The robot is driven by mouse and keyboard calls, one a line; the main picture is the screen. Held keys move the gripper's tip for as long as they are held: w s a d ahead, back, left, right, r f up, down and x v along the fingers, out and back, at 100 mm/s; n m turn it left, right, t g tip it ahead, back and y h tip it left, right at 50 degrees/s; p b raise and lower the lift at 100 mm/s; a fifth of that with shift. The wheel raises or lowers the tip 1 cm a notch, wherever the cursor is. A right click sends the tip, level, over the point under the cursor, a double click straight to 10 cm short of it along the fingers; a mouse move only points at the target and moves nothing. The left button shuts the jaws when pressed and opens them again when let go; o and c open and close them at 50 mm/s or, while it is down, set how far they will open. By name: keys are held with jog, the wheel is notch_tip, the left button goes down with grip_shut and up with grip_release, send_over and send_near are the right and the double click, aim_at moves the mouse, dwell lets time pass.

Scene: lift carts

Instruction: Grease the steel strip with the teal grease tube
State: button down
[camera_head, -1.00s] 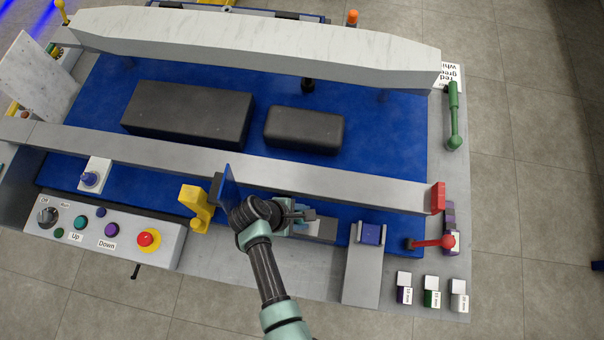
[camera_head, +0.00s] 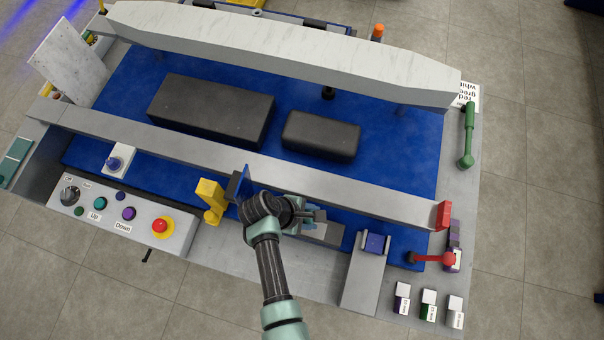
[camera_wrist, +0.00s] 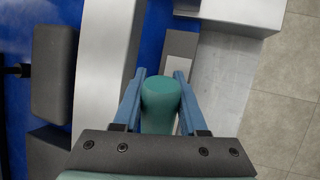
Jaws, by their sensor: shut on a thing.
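The teal grease tube (camera_wrist: 160,98) stands between the two blue fingers of my gripper (camera_wrist: 160,76) in the wrist view, and the fingers are shut on it. In the head view my gripper (camera_head: 316,218) is in front of the long grey beam, and the tube is mostly hidden by the hand. A short flat grey piece, seemingly the steel strip (camera_head: 330,234), lies just beside the fingertips. In the wrist view the strip (camera_wrist: 180,44) shows just beyond the tube. I cannot tell whether the tube touches it.
The long grey beam (camera_head: 385,188) runs behind my gripper. A yellow bracket (camera_head: 211,200) and a control panel (camera_head: 125,222) are to the left. A grey block with a blue top (camera_head: 362,275), a red lever (camera_head: 435,259) and small labelled blocks (camera_head: 428,305) are to the right.

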jog(key=shift+f+b, duration=2.5)
jog(key=shift+f, duration=0.15)
jog(key=shift+f+b, duration=0.9)
jog(key=shift+f, duration=0.05)
jog(key=shift+d+r, duration=0.1)
jog(key=shift+d, duration=0.05)
